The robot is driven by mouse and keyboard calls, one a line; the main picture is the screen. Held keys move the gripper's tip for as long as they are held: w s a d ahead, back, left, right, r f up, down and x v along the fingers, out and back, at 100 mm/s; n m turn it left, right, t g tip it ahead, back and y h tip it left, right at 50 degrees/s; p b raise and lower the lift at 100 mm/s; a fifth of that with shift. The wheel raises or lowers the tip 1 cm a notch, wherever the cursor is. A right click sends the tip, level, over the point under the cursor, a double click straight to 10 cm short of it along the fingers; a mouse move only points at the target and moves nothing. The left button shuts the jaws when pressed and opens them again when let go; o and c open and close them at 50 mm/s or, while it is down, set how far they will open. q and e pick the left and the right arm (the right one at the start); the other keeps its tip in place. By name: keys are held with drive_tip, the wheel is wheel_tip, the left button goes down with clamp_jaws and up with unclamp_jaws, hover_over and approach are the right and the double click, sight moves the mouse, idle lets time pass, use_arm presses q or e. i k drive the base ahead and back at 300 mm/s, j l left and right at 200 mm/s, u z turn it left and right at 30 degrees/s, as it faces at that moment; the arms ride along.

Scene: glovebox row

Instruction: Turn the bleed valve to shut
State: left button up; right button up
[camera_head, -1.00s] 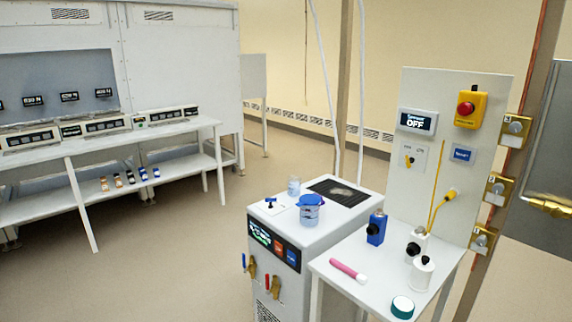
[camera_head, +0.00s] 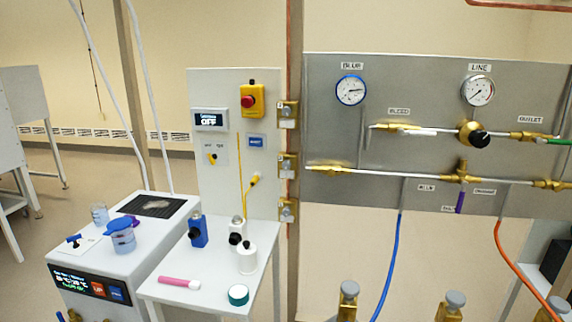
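The bleed valve (camera_head: 385,127) is a brass fitting on the grey metal panel (camera_head: 330,120), under a label reading BLEED (camera_head: 399,111). A pale lever or pipe piece extends to its right, roughly level, toward a brass regulator with a black knob (camera_head: 480,139). At this size I cannot tell which part is the handle or whether the valve is open. A gauge with a blue rim (camera_head: 351,90) is above left, and a LINE gauge (camera_head: 478,91) is above right. Neither of my grippers is in view.
A white table (camera_head: 210,285) with bottles and a white bath unit (camera_head: 150,217) stand at the left. A blue hose (camera_head: 389,265) and an orange hose (camera_head: 515,262) hang below the panel. Several brass-necked valve tops with grey knobs (camera_head: 349,287) stand beneath.

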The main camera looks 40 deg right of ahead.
sight(402, 131)
drive_tip(key=z, duration=1.2)
drive_tip(key=i+l+u, duration=0.1)
drive_tip(key=i+l, duration=0.15)
drive_tip(key=i, duration=0.15)
